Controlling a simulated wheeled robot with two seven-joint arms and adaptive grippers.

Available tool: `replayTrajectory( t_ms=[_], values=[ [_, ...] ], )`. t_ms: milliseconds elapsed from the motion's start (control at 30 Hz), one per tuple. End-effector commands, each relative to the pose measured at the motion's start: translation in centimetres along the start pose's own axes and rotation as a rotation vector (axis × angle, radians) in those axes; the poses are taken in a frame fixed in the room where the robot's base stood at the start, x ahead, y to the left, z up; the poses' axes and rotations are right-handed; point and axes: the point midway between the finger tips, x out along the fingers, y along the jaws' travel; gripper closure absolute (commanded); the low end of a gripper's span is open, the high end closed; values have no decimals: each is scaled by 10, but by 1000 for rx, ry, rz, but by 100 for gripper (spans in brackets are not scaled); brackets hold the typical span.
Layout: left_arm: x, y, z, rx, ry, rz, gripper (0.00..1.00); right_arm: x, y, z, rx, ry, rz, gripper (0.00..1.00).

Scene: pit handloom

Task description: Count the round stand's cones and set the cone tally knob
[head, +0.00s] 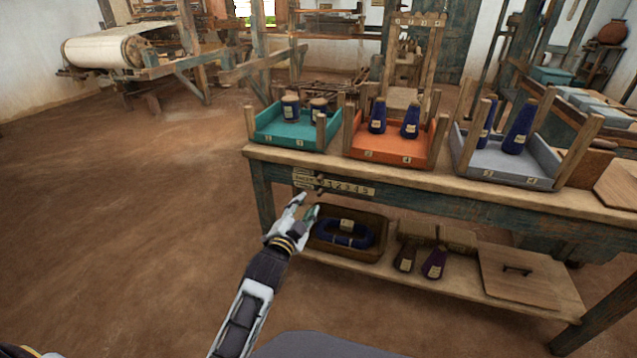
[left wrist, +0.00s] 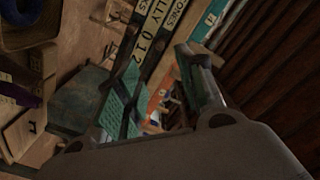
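The cone tally strip (head: 347,187), a pale plate with numbers, is fixed to the front edge of the workbench. A small dark piece at its left end (head: 319,182) may be the knob; its setting is too small to read. In the left wrist view the strip (left wrist: 152,36) shows "TALLY 0 1 2" at a tilt. My left gripper (head: 307,204) is just below and left of the strip, apart from it. Its two teal-padded fingers (left wrist: 160,62) are spread with nothing between them. I cannot make out a round stand. My right gripper is not in view.
The lower shelf holds a brown bin (head: 375,250), purple cones (head: 434,263) and a wooden lid (head: 520,285). Floor at left is clear.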

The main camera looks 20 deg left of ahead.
Motion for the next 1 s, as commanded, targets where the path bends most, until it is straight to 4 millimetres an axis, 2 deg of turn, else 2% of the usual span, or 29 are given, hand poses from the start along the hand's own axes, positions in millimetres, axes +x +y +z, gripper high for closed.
replayTrajectory(
  t_ms=[367, 1000],
  values=[
    [14, 1, 1, 0, 0, 0, 62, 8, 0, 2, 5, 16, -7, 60],
    [60, 1, 1, -1, 0, 0, 62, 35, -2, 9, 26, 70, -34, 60]
  ],
)
